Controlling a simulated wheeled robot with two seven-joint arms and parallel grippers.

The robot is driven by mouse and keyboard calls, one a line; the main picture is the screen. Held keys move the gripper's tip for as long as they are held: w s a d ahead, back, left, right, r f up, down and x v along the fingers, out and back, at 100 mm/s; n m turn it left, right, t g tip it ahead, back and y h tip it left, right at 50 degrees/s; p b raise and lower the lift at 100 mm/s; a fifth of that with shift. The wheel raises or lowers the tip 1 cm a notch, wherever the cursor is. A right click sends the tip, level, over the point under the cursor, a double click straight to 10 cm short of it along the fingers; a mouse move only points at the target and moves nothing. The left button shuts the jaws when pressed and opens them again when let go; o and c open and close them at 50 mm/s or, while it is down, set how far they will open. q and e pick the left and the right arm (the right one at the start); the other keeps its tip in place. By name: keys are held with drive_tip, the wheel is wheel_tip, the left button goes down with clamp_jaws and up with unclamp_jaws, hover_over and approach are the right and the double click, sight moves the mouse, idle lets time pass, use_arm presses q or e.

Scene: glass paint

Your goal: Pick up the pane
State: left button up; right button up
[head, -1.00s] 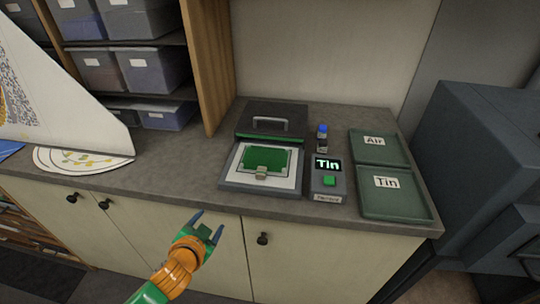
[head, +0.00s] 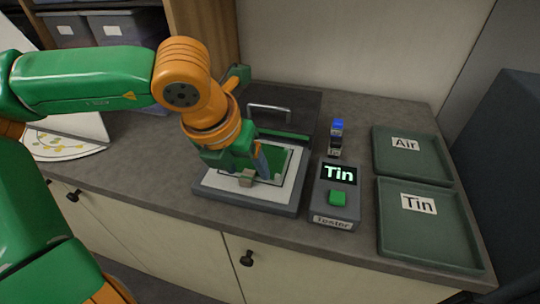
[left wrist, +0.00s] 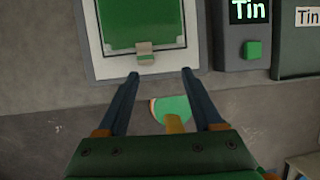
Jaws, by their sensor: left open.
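The green square pane (head: 278,164) lies flat on the white bed of a grey tray-like unit (head: 265,203) with its dark lid raised behind. A small tan tab (head: 247,178) sits at the pane's front edge; it also shows in the left wrist view (left wrist: 145,52). My left gripper (head: 254,168) is over the bed and hides part of the pane in the head view. In the left wrist view the jaws (left wrist: 160,72) are open and empty, with the pane (left wrist: 135,22) and tab beyond the fingertips. My right gripper is not in view.
A tester (head: 330,218) reading "Tin", with a green button (head: 337,197), stands right of the bed. A small blue-topped bottle (head: 336,139) stands behind it. Green trays labelled Air (head: 385,165) and Tin (head: 395,245) lie at the right. Bare counter (head: 150,170) is at left.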

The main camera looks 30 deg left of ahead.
sight(245, 180)
use_arm(q)
drive_tip(key=shift+w+a+y, duration=0.25)
drive_tip(key=shift+a+y, duration=0.25)
drive_tip(key=shift+a, duration=0.05)
drive_tip(key=shift+s+a+f+p, duration=0.1)
drive_tip(key=shift+a+f+p, duration=0.05)
drive_tip(key=shift+f+p, duration=0.2)
drive_tip(key=shift+s+a+f+p, duration=0.1)
drive_tip(key=shift+a+f+p, duration=0.05)
drive_tip(key=shift+f+p, duration=0.3)
drive_tip(key=shift+s+a+f+p, duration=0.1)
drive_tip(key=shift+f+p, duration=0.3)
drive_tip(key=shift+p, duration=0.05)
drive_tip(key=x, duration=0.3)
drive_tip(key=shift+w, duration=0.15)
drive_tip(key=shift+w+f, duration=0.3)
drive_tip(key=shift+w, duration=0.1)
drive_tip(key=shift+s+r, duration=0.1)
drive_tip(key=shift+s, duration=0.2)
drive_tip(key=c, duration=0.7)
clamp_jaws()
